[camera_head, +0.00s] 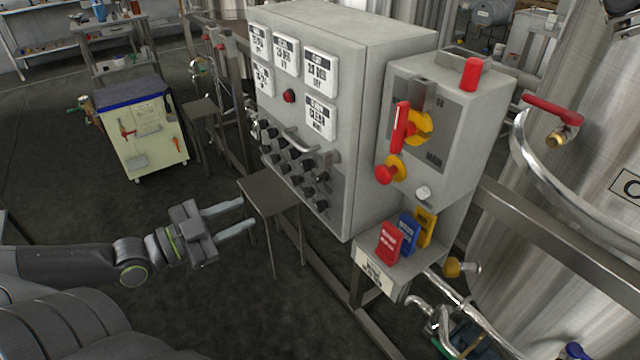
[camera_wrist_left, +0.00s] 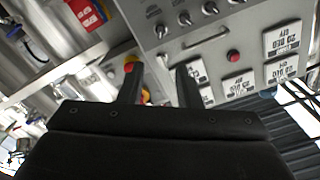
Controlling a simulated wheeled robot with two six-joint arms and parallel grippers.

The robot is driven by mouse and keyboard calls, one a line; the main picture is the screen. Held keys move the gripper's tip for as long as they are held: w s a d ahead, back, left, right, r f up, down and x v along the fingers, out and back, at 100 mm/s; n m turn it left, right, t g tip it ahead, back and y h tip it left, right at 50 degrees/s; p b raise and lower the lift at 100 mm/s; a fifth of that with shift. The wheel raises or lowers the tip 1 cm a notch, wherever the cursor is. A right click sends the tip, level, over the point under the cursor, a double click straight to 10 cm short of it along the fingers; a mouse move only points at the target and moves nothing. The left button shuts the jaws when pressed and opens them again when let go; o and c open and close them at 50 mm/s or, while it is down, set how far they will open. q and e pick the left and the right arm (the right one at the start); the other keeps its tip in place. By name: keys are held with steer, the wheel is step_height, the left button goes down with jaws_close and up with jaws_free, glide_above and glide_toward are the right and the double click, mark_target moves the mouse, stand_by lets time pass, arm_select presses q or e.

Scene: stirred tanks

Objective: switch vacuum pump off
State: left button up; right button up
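The grey control cabinet (camera_head: 345,170) stands in the middle of the head view. Its front has several black rotary knobs (camera_head: 293,165) in rows, a horizontal handle (camera_head: 298,142), a red button (camera_head: 289,96) and white displays (camera_head: 321,72). I cannot read which knob is the vacuum pump's. My left gripper (camera_head: 246,215) is open and empty, left of the knob panel and apart from it. In the left wrist view its two fingers (camera_wrist_left: 158,84) are apart, with the cabinet beyond. The knobs (camera_wrist_left: 184,19) show there near the top. My right gripper is not in view.
A grey side box (camera_head: 440,110) carries a red-and-yellow switch (camera_head: 402,130). Red, blue and yellow tags (camera_head: 408,232) sit below it. A small stool-like stand (camera_head: 268,192) is close to my left gripper. A steel tank (camera_head: 570,200) stands right; a cart (camera_head: 140,125) stands left.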

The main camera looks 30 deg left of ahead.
mark_target(316, 180)
arm_select(q)
steer(key=x, duration=1.5)
steer(key=shift+w+r, duration=0.1)
steer(key=shift+w, duration=0.05)
steer(key=shift+x, duration=0.8)
steer(key=shift+c, duration=0.4)
jaws_close()
